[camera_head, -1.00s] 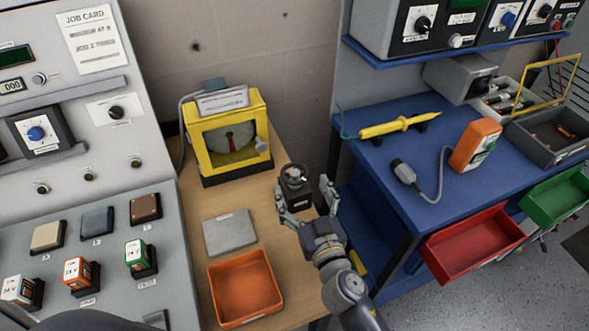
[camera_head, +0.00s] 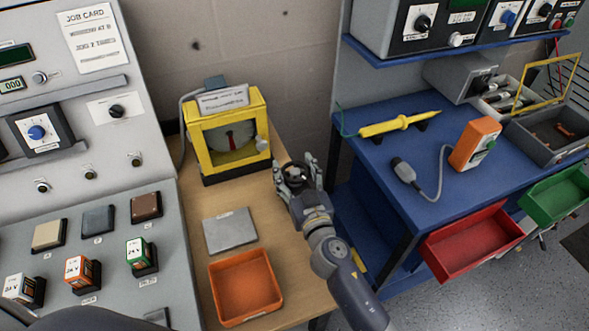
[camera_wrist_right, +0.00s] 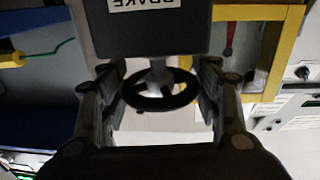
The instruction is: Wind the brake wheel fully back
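The brake is a dark box marked "BRAKE" (camera_wrist_right: 155,25) with a dark round wheel (camera_wrist_right: 160,92) on a grey shaft, seen in the right wrist view. In the head view the brake wheel (camera_head: 297,175) is partly hidden by my right gripper (camera_head: 297,174). In the right wrist view the fingers of that gripper (camera_wrist_right: 160,95) stand on both sides of the wheel, with the pads close against its rim. The wheel's turn angle cannot be read. My left gripper is not in view.
A yellow-framed gauge (camera_head: 228,135) with a red pointer stands left of the brake. A grey plate (camera_head: 230,231) and an orange tray (camera_head: 246,288) lie nearer on the wooden table. The blue bench (camera_head: 420,190) is to the right.

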